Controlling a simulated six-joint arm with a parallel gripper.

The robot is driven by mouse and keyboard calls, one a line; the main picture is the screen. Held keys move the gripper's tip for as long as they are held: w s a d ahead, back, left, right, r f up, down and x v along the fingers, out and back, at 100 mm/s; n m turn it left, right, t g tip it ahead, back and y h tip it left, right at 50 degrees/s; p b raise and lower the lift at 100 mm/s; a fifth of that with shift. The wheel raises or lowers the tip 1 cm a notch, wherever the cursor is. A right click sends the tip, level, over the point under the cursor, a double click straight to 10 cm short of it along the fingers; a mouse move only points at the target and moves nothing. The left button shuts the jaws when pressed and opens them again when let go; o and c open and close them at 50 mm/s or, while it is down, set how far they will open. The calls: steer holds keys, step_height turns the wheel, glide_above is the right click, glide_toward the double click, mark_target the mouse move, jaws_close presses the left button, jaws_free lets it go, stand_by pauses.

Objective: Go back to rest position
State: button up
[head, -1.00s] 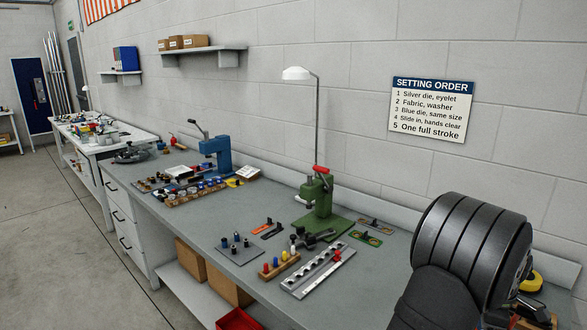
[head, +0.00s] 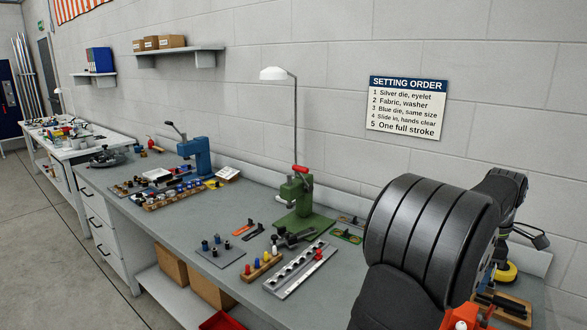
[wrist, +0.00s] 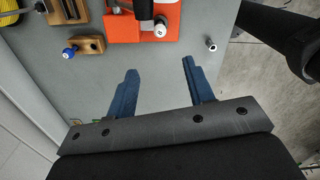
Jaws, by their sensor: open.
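My gripper (wrist: 155,95) shows in the wrist view with two blue fingers spread apart. Nothing is between the fingers. It is over the grey bench top (wrist: 165,72), near an orange-based tool (wrist: 125,27). In the head view my dark arm fills the lower right, over the right end of the bench, and the fingers cannot be made out there.
A green press (head: 296,195) and a blue press (head: 195,155) stand on the bench. A slotted metal rail (head: 300,270) and a wooden peg block (head: 260,267) lie near its front edge. A wooden block with a blue knob (wrist: 84,46) is left of the fingers.

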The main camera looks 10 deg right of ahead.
step_height(320, 180, down, 16)
steer(key=shift+f, duration=0.15)
step_height(320, 180, up, 6)
steer(key=shift+r, duration=0.8)
steer(key=shift+o, duration=0.4)
steer(key=o, duration=1.1)
step_height(320, 180, up, 9)
steer(key=m, duration=0.2)
steer(key=shift+r+m, duration=0.2)
steer(key=shift+m, duration=0.2)
steer(key=shift+c, duration=0.2)
glide_above(462, 323)
step_height(462, 323, down, 9)
steer(key=shift+s+f, duration=0.1)
steer(key=shift+s, duration=0.05)
